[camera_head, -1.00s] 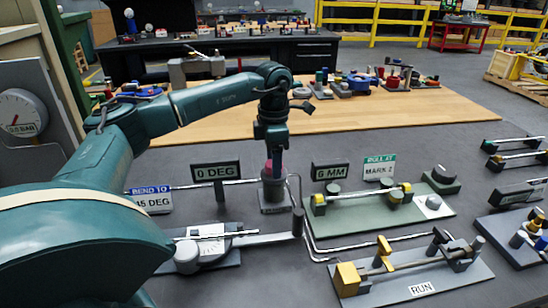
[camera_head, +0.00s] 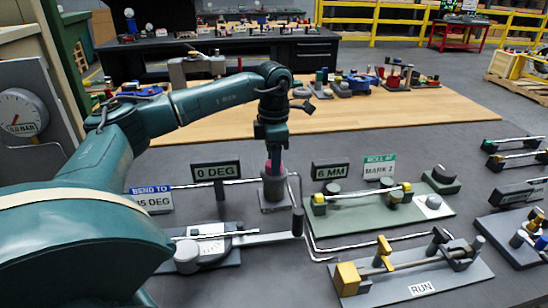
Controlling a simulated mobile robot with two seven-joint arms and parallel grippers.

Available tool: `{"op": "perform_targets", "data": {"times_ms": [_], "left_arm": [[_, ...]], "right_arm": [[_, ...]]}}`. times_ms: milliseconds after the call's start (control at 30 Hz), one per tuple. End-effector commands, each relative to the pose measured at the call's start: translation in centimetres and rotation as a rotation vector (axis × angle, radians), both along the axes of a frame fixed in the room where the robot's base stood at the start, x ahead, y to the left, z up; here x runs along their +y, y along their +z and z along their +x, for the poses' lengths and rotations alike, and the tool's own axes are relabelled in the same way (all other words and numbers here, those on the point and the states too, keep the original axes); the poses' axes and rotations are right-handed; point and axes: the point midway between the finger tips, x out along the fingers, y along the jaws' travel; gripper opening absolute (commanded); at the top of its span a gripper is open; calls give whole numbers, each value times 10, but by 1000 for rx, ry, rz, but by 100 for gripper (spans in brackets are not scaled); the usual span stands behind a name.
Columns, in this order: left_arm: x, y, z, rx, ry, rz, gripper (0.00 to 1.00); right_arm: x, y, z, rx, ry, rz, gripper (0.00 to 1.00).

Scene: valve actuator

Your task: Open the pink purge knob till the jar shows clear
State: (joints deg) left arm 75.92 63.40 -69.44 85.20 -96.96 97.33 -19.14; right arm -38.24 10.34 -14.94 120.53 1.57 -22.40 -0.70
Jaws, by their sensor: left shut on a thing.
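My left gripper (camera_head: 273,160) points straight down and is shut on the pink purge knob (camera_head: 273,168). Only a small part of the knob shows between the fingers. The knob sits on top of a grey cylindrical body (camera_head: 274,188) on a small square base. I cannot pick out the jar or tell its colour. My right gripper is not in view.
A 0 DEG sign (camera_head: 216,171) stands just left of the knob. A bending fixture (camera_head: 188,256) lies in front, and a green roll fixture (camera_head: 385,212) and a RUN fixture (camera_head: 422,289) lie to the right. A pressure gauge (camera_head: 22,113) stands at far left.

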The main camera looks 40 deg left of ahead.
Motion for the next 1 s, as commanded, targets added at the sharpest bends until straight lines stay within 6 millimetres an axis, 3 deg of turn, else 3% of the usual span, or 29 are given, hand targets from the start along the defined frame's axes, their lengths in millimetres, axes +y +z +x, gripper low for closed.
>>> {"op": "perform_targets", "data": {"times_ms": [367,1000], "left_arm": [[0,1,0,1,-196,-2,16],[-1,1,0,-1,-799,-1,16]], "right_arm": [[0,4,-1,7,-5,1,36],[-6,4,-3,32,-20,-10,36]]}}
